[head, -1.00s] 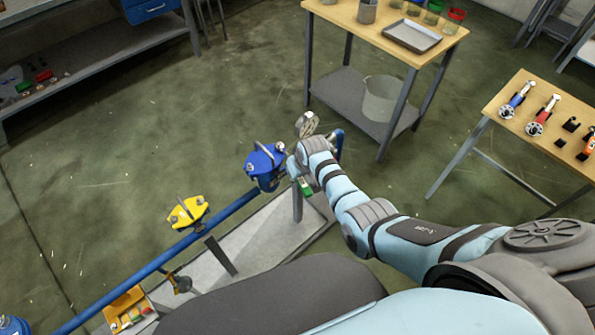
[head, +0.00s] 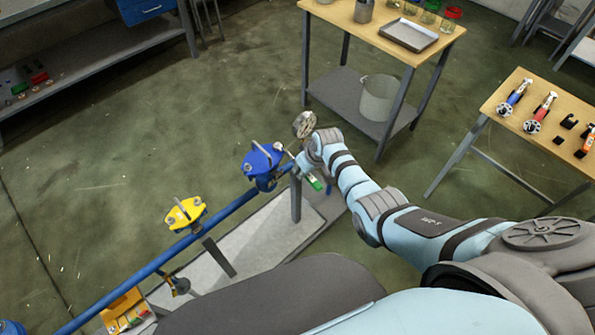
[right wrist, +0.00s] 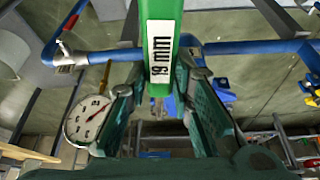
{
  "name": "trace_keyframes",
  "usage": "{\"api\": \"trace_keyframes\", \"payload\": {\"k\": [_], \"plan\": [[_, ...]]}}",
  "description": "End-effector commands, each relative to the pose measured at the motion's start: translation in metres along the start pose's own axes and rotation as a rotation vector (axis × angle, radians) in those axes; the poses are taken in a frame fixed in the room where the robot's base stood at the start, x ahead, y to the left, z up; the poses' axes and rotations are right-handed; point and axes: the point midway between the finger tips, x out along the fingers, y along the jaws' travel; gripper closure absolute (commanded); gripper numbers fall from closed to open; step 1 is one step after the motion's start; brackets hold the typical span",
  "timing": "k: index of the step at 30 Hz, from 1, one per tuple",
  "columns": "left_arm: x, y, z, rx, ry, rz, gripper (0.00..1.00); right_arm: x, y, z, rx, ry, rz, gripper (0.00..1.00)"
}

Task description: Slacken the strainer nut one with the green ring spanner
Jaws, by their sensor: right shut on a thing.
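My right gripper (head: 303,168) is shut on the green ring spanner (head: 316,184). In the right wrist view, the spanner's green shank (right wrist: 160,45) with a "19 mm" label runs between the fingers of the right gripper (right wrist: 160,88). The spanner's ring end is not clear in either view. The blue strainer (head: 262,156) stands on the blue pipe, just left of the gripper, with small metal nuts on its lid. I cannot tell which is nut one, or whether the spanner touches any nut. My left gripper is not in view.
A round gauge (head: 304,124) stands close behind the right gripper; its dial also shows in the right wrist view (right wrist: 87,120). A yellow-lidded fitting (head: 186,212) sits further left on the blue pipe (head: 140,274). A wooden side table (head: 500,100) with tools stands at right.

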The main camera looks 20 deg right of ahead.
Motion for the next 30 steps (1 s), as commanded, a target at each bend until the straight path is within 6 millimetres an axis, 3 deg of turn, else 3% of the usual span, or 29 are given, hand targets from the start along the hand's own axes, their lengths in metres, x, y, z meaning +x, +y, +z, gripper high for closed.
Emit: {"api": "trace_keyframes", "payload": {"k": [10,19,30], "plan": [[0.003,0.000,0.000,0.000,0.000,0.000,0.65,0.000,0.004,-0.001,-0.023,0.003,-0.008,1.00],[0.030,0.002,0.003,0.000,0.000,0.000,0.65,0.005,0.030,-0.003,-0.185,0.004,-0.072,1.00],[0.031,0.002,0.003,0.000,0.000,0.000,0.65,0.003,0.033,-0.004,-0.210,0.004,-0.082,1.00]]}}
